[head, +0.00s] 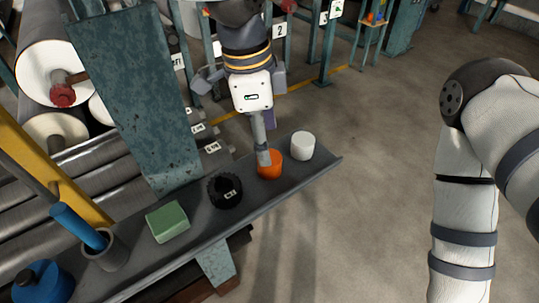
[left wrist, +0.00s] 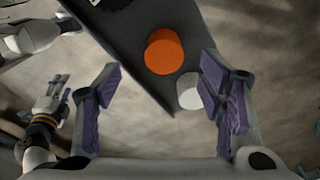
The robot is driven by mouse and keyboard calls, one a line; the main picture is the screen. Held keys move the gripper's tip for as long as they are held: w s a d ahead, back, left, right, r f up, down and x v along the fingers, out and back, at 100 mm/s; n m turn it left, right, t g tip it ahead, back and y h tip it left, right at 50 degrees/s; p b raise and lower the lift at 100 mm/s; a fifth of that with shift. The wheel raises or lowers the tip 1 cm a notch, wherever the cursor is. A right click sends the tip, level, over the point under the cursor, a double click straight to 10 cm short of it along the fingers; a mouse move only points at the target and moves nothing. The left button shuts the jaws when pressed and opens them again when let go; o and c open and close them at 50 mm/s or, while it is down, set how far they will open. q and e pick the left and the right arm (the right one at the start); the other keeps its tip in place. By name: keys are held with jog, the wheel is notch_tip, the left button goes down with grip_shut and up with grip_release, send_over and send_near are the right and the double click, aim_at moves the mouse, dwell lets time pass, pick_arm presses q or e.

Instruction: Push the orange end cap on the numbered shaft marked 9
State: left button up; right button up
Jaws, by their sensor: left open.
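The orange end cap (head: 270,170) stands on a long grey tray, between a black ribbed ring and a white cylinder. It also shows in the left wrist view (left wrist: 164,52), ahead of the fingertips and between their lines. My left gripper (head: 263,142) is above the cap, pointing down, and one finger overlaps the cap in the head view. In the left wrist view its purple-padded fingers (left wrist: 165,90) are wide apart with nothing between them. My right gripper (left wrist: 57,98) shows small at the left of that view; its jaw state is unclear. I cannot read a 9 on any shaft.
The tray (head: 310,165) also holds the black ring (head: 225,191), white cylinder (head: 302,146), green block (head: 167,222) and blue-handled tool (head: 77,226). Large rolls (head: 48,68) with a red shaft end (head: 62,95) and a blue-green post (head: 135,100) stand left. Floor at right is clear.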

pick_arm(q)
notch_tip(320, 180, down, 3)
jog(key=shift+w+d+r, duration=0.1)
jog(key=shift+r, duration=0.1)
jog(key=f, duration=0.1)
jog(key=f+b, duration=0.1)
jog(key=f, duration=0.1)
jog(key=f+b, duration=0.1)
jog(key=shift+d+f, duration=0.35)
jog(key=shift+d, duration=0.05)
jog(key=shift+w+d, duration=0.1)
jog(key=shift+w, duration=0.05)
jog(key=shift+r, duration=0.15)
jog(key=shift+c, duration=0.9)
jog(key=c, duration=0.9)
pick_arm(e)
jog(key=shift+g, duration=0.7)
jog(key=s+f, duration=0.3)
